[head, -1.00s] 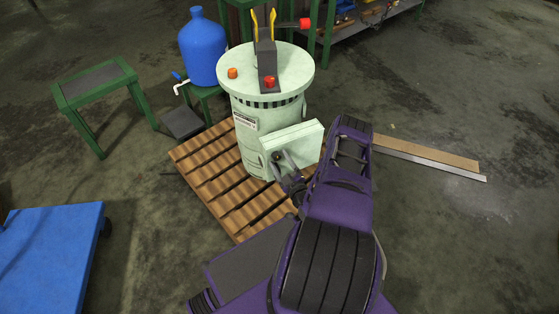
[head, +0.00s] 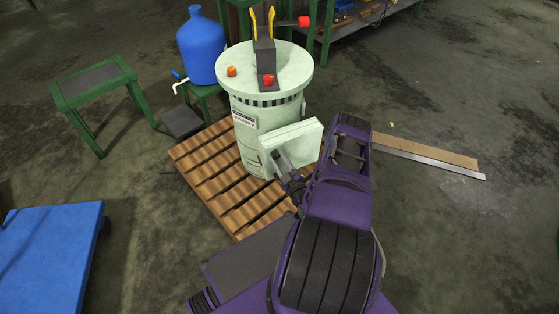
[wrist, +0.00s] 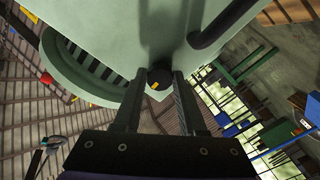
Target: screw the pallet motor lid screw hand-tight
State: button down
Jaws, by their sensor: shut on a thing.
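A pale green drum-shaped motor (head: 266,125) stands on a wooden pallet (head: 215,180) in the head view. A pale green box-like lid (head: 302,138) is on its front side, facing my arm. In the wrist view the lid's flat face (wrist: 105,30) fills the top. A small dark screw head (wrist: 159,76) with a yellow mark sits at the lid's edge, between my fingertips. My gripper (wrist: 157,88) is shut on this screw. In the head view my gripper (head: 281,164) is close against the lid, and the screw is hidden there. The screw's thread is not visible.
A dark bar (wrist: 228,22) sticks out over the lid face at upper right in the wrist view. A blue bottle (head: 203,52) on a green stand and a green stool (head: 95,80) are behind left. A blue platform (head: 50,255) is at lower left. Planks (head: 430,155) lie right.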

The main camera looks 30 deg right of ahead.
jog(key=m, duration=0.5)
jog(key=shift+w, duration=0.1)
jog(key=m, duration=0.5)
jog(key=shift+a+m, duration=0.1)
jog(key=shift+m, duration=0.2)
jog(key=m, duration=0.5)
jog(key=shift+a+r, duration=0.1)
jog(key=m, duration=0.5)
jog(key=shift+m, duration=0.3)
jog(key=shift+c, duration=2.3)
grip_release()
